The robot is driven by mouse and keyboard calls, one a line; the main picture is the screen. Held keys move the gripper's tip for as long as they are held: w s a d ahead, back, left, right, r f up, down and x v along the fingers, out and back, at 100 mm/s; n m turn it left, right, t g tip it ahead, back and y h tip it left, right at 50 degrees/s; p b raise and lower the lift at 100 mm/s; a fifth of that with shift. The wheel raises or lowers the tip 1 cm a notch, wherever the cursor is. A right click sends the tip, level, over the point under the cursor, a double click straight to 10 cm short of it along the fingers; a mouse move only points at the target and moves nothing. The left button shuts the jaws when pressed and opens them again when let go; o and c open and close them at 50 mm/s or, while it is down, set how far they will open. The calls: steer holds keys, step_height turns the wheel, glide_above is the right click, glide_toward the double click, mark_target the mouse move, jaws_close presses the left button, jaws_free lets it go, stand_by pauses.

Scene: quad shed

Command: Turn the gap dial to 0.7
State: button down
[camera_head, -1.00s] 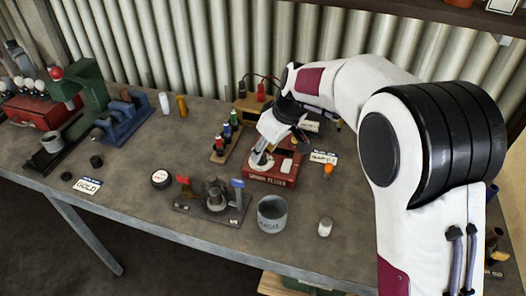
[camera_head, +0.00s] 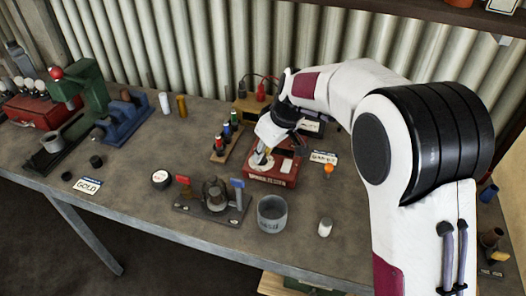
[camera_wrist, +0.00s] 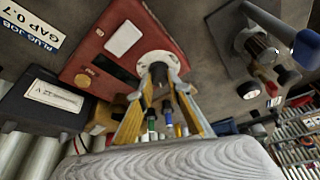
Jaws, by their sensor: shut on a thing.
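The gap dial is a round white disc (camera_wrist: 152,59) on top of a red box (camera_head: 283,177), which also shows in the wrist view (camera_wrist: 95,42). My gripper (camera_wrist: 159,74) points down at the disc, its two yellowish fingers shut on the dark knob at its centre. The fingers hide most of the knob, and the dial's marks and setting cannot be read. In the head view my gripper (camera_head: 260,157) is over the box's left part. A white card (camera_wrist: 32,25) beside the box reads "PLUG JOB GAP 0.7"; it shows in the head view (camera_head: 323,157).
A rack of coloured-top plugs (camera_head: 227,141) stands just left of the box. A black meter (camera_wrist: 50,98) is close behind it. A grey cup (camera_head: 271,215) and a stand with red and blue levers (camera_head: 213,203) are in front. The bench front is mostly clear.

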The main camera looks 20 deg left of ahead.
steer(key=shift+m, duration=0.5)
steer(key=shift+s+m+t+h, duration=0.1)
steer(key=shift+m+t+h, duration=0.5)
steer(key=shift+m, duration=1)
steer(key=shift+a+m+t+h, duration=0.15)
steer(key=shift+m+t+h, duration=0.35)
steer(key=shift+m, duration=1.5)
steer(key=shift+s+a+m+h, duration=0.1)
steer(key=shift+m+h, duration=0.8)
steer(key=shift+m, duration=1.2)
steer(key=shift+a+m+h, duration=0.1)
steer(key=shift+m+h, duration=0.5)
steer(key=shift+m, duration=1)
steer(key=c, duration=1.9)
jaws_free()
